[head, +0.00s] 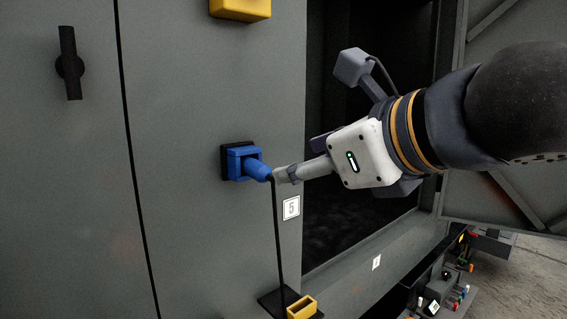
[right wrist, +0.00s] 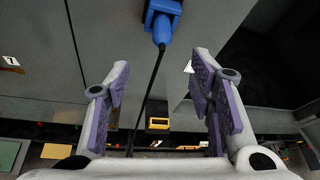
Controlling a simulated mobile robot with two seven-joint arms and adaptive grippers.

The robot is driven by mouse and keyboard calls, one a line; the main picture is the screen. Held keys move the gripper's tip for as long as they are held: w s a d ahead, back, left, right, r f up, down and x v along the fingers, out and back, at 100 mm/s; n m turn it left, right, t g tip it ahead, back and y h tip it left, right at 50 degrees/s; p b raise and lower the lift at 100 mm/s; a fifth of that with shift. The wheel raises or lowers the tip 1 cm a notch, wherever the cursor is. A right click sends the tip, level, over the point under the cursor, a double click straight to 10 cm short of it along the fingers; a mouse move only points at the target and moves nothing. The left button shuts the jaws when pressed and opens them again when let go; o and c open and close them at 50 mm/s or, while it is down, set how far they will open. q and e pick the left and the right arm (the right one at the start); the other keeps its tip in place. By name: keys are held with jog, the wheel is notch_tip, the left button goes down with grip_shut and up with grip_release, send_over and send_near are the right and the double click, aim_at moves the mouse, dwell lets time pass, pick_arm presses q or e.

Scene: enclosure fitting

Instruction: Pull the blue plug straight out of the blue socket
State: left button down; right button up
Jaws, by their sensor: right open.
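The blue socket (head: 236,155) is on a black plate on the grey cabinet front. The blue plug (head: 257,170) sits in it, with a black cable hanging down from its rear end. My right gripper (head: 286,174) is just to the right of the plug's rear end. In the right wrist view, the two fingers of my right gripper (right wrist: 161,63) are spread apart and empty. The plug (right wrist: 162,31) and socket (right wrist: 164,8) show beyond the fingertips, roughly centred between them, and the cable runs down between the fingers. My left gripper is not in view.
A yellow block (head: 240,8) is above the socket and a yellow socket (head: 302,307) below it. A dark handle (head: 70,63) is at the left. A "5" label (head: 291,208) is beside the cable. A dark cabinet opening (head: 345,215) lies behind my right arm.

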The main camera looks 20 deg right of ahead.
aim_at(267, 174)
jog(key=x, duration=1)
jog(key=shift+w+d+f+b, duration=0.15)
jog(key=shift+w+f+b, duration=0.15)
jog(key=shift+f, duration=0.15)
jog(key=shift+w+f, duration=0.15)
jog(key=shift+w, duration=0.45)
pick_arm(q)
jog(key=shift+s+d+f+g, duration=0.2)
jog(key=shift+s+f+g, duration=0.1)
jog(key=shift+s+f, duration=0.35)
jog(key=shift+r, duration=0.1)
pick_arm(e)
jog(key=shift+s, duration=0.1)
